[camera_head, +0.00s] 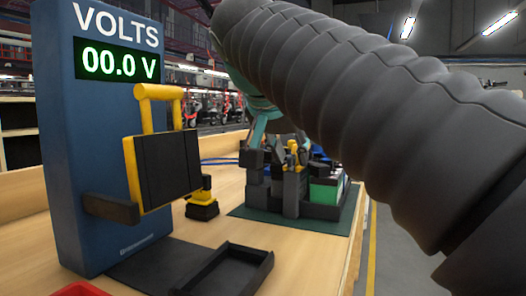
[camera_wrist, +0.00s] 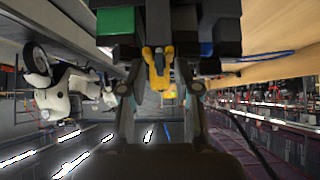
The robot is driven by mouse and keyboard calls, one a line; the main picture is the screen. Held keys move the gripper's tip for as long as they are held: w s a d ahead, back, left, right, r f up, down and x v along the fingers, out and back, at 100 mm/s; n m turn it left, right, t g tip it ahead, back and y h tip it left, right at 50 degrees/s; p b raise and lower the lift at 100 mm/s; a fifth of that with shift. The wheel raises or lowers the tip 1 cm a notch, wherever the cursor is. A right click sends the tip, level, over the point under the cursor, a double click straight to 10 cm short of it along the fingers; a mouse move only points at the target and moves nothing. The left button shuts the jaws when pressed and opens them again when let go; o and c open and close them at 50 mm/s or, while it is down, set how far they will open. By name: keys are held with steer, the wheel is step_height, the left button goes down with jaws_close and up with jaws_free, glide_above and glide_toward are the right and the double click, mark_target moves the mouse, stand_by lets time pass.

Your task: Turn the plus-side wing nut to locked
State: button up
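A yellow wing nut (camera_head: 292,158) stands on a dark grey fixture (camera_head: 258,192) on the bench; it also shows in the wrist view (camera_wrist: 158,64). Which side it belongs to and how its wings are turned, I cannot tell for sure. My gripper (camera_head: 277,152) is above the fixture with its fingers spread. In the wrist view my gripper (camera_wrist: 160,72) has one finger on each side of the yellow nut, with gaps visible. A green block (camera_head: 323,192) sits at the fixture's right side. My arm hides part of the area behind.
The fixture stands on a dark green mat (camera_head: 335,224). At left is a blue voltmeter stand (camera_head: 100,190) reading 00.0 V, with a yellow-and-black part (camera_head: 165,165) on it. A black tray (camera_head: 225,270) and a small yellow-topped black piece (camera_head: 202,208) lie nearby.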

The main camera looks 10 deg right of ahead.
jaws_close()
steer(key=shift+w+a+m, duration=0.1)
steer(key=shift+a+m, duration=0.05)
steer(key=shift+m, duration=0.15)
steer(key=shift+w+a+m+g+h+p, duration=0.15)
steer(key=shift+m+g+h+p, duration=0.15)
steer(key=shift+m+g+h, duration=0.75)
steer(key=shift+w+d+m+g+h+p, duration=0.1)
steer(key=shift+m+g+h+p, duration=0.35)
steer(key=shift+m, duration=1.1)
steer(key=shift+g, duration=0.3)
steer(key=shift+o, duration=0.7)
jaws_free()
steer(key=shift+c, duration=0.2)
